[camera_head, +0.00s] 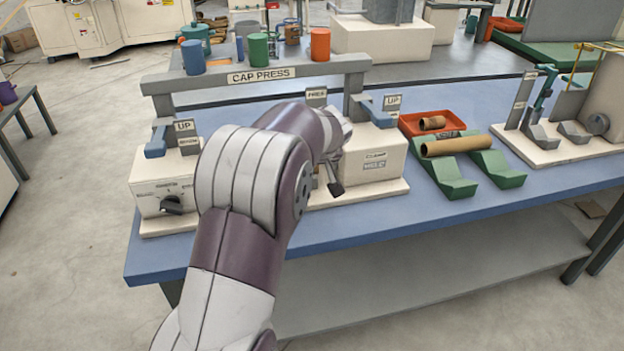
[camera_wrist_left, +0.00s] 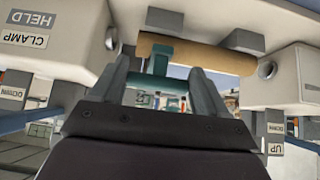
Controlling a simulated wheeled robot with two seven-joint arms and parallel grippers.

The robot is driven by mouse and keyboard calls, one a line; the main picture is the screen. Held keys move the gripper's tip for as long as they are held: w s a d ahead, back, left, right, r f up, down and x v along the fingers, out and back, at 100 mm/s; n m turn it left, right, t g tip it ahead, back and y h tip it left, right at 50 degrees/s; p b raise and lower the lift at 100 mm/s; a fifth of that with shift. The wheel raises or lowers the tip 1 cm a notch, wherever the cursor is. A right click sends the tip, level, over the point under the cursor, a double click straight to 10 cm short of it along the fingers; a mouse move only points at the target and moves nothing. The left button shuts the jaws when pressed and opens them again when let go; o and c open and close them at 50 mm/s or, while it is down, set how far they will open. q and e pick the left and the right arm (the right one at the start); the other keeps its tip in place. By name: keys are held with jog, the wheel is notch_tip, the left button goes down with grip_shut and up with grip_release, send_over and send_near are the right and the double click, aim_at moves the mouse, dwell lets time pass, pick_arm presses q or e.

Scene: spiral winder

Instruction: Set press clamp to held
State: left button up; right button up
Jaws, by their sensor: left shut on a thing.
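The cap press (camera_head: 262,83) stands on the blue table, with a sign frame above it. In the left wrist view, which is upside down, a CLAMP HELD label (camera_wrist_left: 27,30) shows on a white housing. A brown tube (camera_wrist_left: 195,55) lies between two white housings. My left gripper (camera_wrist_left: 160,66) is shut on a teal T-shaped handle (camera_wrist_left: 152,88), with one finger at each side of it. In the head view my left forearm and wrist cover the press middle and hide the gripper. My right gripper is not in view.
Blue levers stand at both ends of the press, near UP signs (camera_head: 184,125). To the right are a red tray (camera_head: 410,125), a brown tube on green cradles (camera_head: 455,188) and another machine (camera_head: 540,150). Coloured cups stand on top of the press frame. The table's front strip is clear.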

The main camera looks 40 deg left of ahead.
pick_arm(q)
jog(key=shift+s+d+f+b, duration=0.15)
jog(key=shift+s+f+b, duration=0.1)
jog(key=shift+f, duration=0.35)
jog(key=shift+s+d+f+b, duration=0.1)
jog(key=shift+f+b, duration=0.15)
jog(key=shift+f, duration=0.35)
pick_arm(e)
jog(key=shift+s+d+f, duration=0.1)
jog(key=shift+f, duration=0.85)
pick_arm(q)
jog(key=o, duration=1.3)
jog(key=shift+c, duration=0.2)
jog(key=shift+o, duration=1.2)
jog(key=shift+w+a, duration=0.1)
jog(key=shift+w, duration=0.2)
jog(key=p+v, duration=0.1)
jog(key=v, duration=1.1)
jog(key=shift+r, duration=0.4)
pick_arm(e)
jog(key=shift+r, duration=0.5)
